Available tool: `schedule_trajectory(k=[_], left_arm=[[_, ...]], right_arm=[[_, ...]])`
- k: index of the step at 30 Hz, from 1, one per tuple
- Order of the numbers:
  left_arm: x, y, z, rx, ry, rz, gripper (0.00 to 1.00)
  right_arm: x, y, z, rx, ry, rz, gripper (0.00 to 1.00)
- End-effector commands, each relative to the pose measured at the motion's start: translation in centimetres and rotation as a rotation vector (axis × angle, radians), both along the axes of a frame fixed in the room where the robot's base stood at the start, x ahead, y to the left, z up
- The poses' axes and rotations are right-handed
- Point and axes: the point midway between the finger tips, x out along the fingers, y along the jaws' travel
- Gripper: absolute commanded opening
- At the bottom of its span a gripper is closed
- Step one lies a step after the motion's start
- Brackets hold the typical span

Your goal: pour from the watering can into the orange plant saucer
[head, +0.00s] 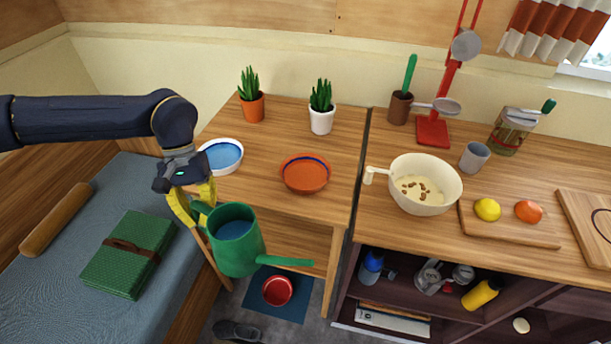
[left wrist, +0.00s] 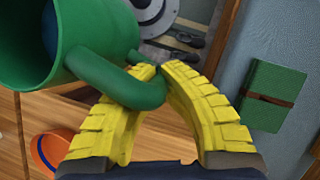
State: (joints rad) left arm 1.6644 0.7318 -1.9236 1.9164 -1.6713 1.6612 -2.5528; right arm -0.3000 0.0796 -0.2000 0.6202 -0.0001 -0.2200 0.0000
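The green watering can (head: 243,256) hangs in front of the left table's front edge, with blue water inside and its spout pointing right. It is roughly upright. My left gripper (head: 192,208) is shut on the can's handle. In the left wrist view, the yellow fingers (left wrist: 162,72) close around the handle of the can (left wrist: 85,30). The orange plant saucer (head: 305,177) sits on the left table, right of and behind the can, with a blue band inside its rim. An orange rim, likely the saucer (left wrist: 47,152), shows at lower left of the wrist view. My right gripper is out of view.
A white dish with blue inside (head: 222,155) stands left of the saucer, close to my left wrist. Two potted plants (head: 252,107) (head: 321,119) stand behind. A cream pan (head: 424,195) is on the right counter. A red bowl (head: 278,290) is on the floor below.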

Motion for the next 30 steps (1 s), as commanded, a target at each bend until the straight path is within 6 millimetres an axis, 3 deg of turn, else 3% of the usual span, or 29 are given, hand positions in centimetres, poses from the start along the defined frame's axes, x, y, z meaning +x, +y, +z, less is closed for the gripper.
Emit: schedule_trajectory(k=[17,30], left_arm=[[0.1,-0.4,0.4,-0.001,-0.002,0.031,0.00],[1.6,-5.2,3.5,-0.004,-0.008,0.404,0.00]], right_arm=[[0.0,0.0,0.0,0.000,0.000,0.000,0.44],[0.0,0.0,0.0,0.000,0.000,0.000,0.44]])
